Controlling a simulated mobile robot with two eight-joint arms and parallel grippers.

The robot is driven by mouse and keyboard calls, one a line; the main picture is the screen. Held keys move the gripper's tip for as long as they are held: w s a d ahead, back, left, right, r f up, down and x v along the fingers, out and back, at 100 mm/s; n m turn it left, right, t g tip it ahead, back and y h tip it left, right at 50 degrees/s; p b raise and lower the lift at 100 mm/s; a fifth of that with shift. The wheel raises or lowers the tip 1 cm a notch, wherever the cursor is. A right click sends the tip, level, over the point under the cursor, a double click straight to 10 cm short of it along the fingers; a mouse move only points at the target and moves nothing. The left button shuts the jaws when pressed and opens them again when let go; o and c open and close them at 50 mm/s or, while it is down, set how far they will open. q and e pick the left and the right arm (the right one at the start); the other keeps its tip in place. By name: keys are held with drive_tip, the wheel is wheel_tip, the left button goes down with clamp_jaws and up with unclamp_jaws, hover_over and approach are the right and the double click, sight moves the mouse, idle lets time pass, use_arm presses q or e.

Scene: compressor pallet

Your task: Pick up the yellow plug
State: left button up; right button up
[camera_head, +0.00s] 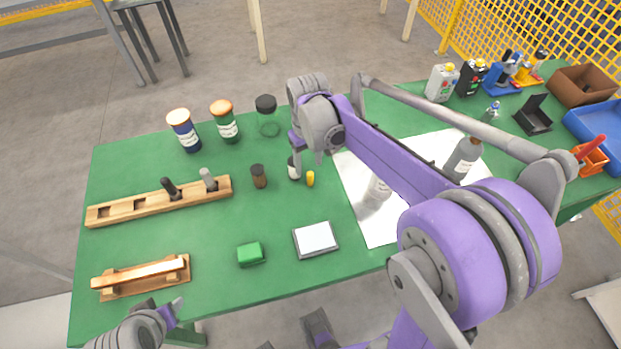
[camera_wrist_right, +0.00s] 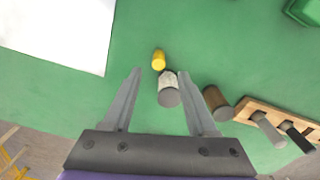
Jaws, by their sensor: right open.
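The yellow plug (camera_head: 310,178) is a small upright piece on the green table, left of the white sheet. In the right wrist view the yellow plug (camera_wrist_right: 158,60) lies beyond the open fingertips, near the middle. My right gripper (camera_head: 307,165) is open above the table close to the plug; its fingers also show in the right wrist view (camera_wrist_right: 165,85). A small white vial with a grey cap (camera_wrist_right: 168,90) stands between the fingers, apart from both. It also shows in the head view (camera_head: 293,168), partly hidden by a finger. My left gripper (camera_head: 172,312) is at the table's front left edge.
A brown vial (camera_head: 258,176) stands left of the white vial. A wooden rack (camera_head: 140,207) holds two dark and grey pegs. A green block (camera_head: 250,254) and a white-topped pad (camera_head: 315,239) lie in front. Jars (camera_head: 224,121) stand at the back; bottles stand on the right.

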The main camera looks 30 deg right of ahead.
sight(310, 174)
drive_tip(key=f, duration=0.5)
drive_tip(key=shift+s+d+f, duration=0.1)
drive_tip(key=shift+s+f, duration=0.15)
drive_tip(key=shift+f, duration=0.15)
clamp_jaws()
